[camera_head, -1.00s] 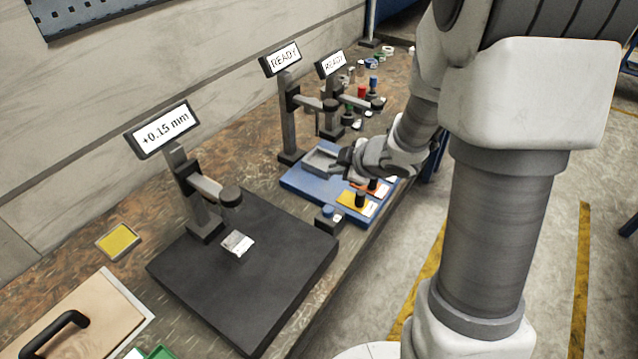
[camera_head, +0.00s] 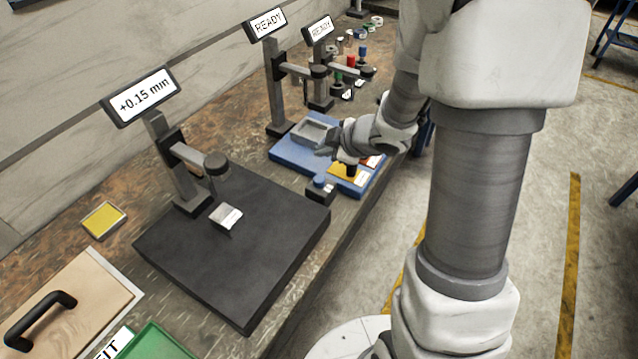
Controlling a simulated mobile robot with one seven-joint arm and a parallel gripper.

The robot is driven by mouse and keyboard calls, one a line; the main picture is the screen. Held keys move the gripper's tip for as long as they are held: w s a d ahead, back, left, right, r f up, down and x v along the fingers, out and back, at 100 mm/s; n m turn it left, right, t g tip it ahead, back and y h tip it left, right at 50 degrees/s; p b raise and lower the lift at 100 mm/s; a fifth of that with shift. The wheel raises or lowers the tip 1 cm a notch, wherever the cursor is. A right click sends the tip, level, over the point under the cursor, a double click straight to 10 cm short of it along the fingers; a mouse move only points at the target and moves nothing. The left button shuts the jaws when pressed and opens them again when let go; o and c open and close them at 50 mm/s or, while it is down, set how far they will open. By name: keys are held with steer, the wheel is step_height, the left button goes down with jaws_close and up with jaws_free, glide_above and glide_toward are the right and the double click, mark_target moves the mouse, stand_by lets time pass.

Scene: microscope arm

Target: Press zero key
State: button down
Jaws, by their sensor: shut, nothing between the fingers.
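A small dark block with a blue round button (camera_head: 319,181) and a white label sits at the right corner of the black stand base (camera_head: 240,285). Its label is too small to read, so I cannot tell whether it is the zero key. My gripper (camera_head: 324,149) is shut and empty. In the picture it lies just above the button block, over the blue tray; its height over the tray is hard to judge. The gauge display (camera_head: 142,97) on the near stand reads +0.15 mm. A silver block (camera_head: 226,216) rests on the base under the gauge head.
The blue tray (camera_head: 288,154) holds a grey bin (camera_head: 312,131), a yellow pad (camera_head: 343,172) and dark pegs. Two more stands have READY displays (camera_head: 268,23). A yellow square (camera_head: 103,220), a wooden board (camera_head: 75,300) and a green tray (camera_head: 160,342) lie near left.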

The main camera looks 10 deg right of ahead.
mark_target(323, 181)
steer(key=shift+f+b, duration=2.35)
steer(key=shift+f, duration=0.65)
steer(key=shift+f, duration=0.1)
steer(key=shift+f, duration=0.3)
steer(key=shift+f+b, duration=0.55)
steer(key=shift+b, duration=0.1)
steer(key=shift+r, duration=0.15)
steer(key=shift+r+p, duration=0.8)
steer(key=shift+p, duration=0.2)
step_height(323, 181, up, 5)
steer(key=p, duration=0.5)
steer(key=shift+r, duration=0.1)
